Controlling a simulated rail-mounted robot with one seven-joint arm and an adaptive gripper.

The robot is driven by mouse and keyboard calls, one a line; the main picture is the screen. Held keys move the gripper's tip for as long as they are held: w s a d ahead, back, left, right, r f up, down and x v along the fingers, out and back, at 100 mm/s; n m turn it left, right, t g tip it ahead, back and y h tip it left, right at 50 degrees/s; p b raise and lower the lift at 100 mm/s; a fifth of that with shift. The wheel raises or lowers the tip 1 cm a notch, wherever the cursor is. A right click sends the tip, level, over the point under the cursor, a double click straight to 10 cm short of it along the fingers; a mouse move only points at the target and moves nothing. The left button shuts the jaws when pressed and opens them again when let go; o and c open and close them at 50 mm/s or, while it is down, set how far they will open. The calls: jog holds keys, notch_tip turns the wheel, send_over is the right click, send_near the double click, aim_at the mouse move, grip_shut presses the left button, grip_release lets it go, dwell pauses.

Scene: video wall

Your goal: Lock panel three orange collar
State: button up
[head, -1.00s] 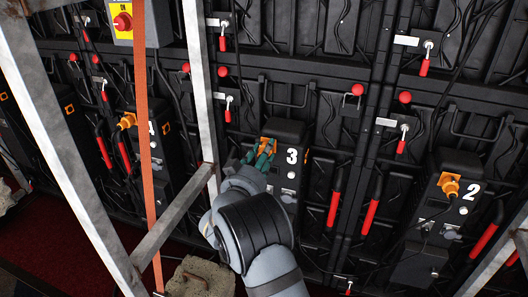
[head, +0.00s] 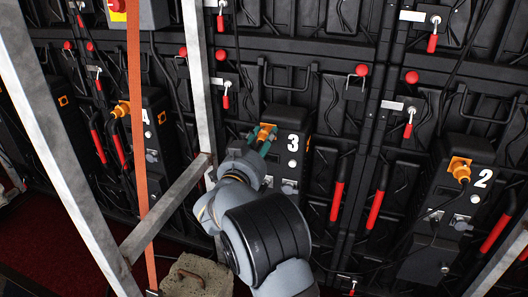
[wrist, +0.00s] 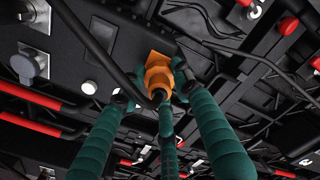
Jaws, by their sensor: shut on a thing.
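Panel three's box (head: 288,120) is black with a white "3" in the head view. Its orange collar (wrist: 158,75) sits on an orange socket plate in the wrist view, with a black cable plug in it. A bit of the orange shows in the head view (head: 266,131), mostly behind my gripper. My gripper (wrist: 153,93) has green padded fingers that reach up to the collar from both sides, and it is shut on the collar. Whether the collar is turned to its locked position cannot be told.
Box 2 (head: 466,176) at the right and the box at the left (head: 154,130) have orange connectors with cables. A metal frame post (head: 196,80) and an orange strap (head: 137,120) stand close left of my arm. A concrete weight (head: 197,278) sits below.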

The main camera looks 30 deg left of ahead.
jog(key=m+b, duration=0.4)
jog(key=b, duration=0.1)
jog(key=shift+r, duration=0.15)
jog(key=shift+c, duration=0.2)
jog(key=shift+r+m+b, duration=0.1)
jog(key=shift+m+b, duration=0.25)
jog(key=shift+m, duration=0.05)
jog(key=shift+w+d+r, duration=0.1)
jog(key=shift+d, duration=0.05)
jog(key=o, duration=1.2)
jog(key=shift+c, duration=0.2)
jog(key=shift+f, duration=0.2)
